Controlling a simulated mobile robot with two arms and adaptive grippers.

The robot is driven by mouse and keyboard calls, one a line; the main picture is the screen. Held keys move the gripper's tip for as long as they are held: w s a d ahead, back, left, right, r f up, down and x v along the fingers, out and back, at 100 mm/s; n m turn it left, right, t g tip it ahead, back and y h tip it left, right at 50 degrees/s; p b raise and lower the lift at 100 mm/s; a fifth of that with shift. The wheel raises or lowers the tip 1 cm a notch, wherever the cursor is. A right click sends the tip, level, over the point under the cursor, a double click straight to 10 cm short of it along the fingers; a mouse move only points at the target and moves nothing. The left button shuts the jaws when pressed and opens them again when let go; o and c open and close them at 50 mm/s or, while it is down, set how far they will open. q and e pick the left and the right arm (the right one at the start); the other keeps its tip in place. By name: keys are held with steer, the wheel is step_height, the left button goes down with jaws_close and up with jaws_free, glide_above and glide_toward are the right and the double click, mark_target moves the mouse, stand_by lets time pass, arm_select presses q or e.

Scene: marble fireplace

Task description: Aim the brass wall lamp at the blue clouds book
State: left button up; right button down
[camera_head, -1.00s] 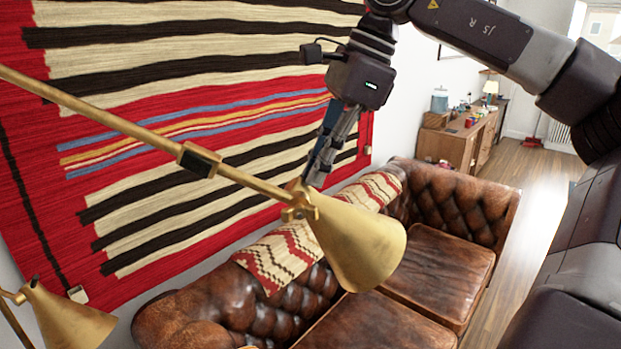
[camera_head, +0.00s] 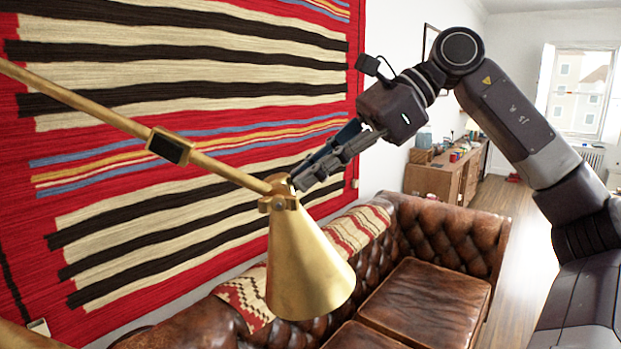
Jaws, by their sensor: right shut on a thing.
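The brass wall lamp (camera_head: 303,264) hangs at the end of a long brass arm (camera_head: 95,108) that comes in from the left. Its cone shade points down and slightly right, over the leather sofa. My right gripper (camera_head: 300,182) is shut on the brass lamp at the narrow top of the shade, by the joint. The fingers reach in from the right. No blue clouds book shows in this view. My left gripper is not in view.
A brown leather sofa (camera_head: 428,300) with a patterned throw (camera_head: 357,230) stands below the lamp. A striped red textile (camera_head: 190,180) covers the wall behind. A wooden sideboard (camera_head: 437,180) stands farther back, with open floor (camera_head: 525,235) beside it.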

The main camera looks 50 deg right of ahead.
steer(key=c, duration=2)
jaws_free()
steer(key=v, duration=1.2)
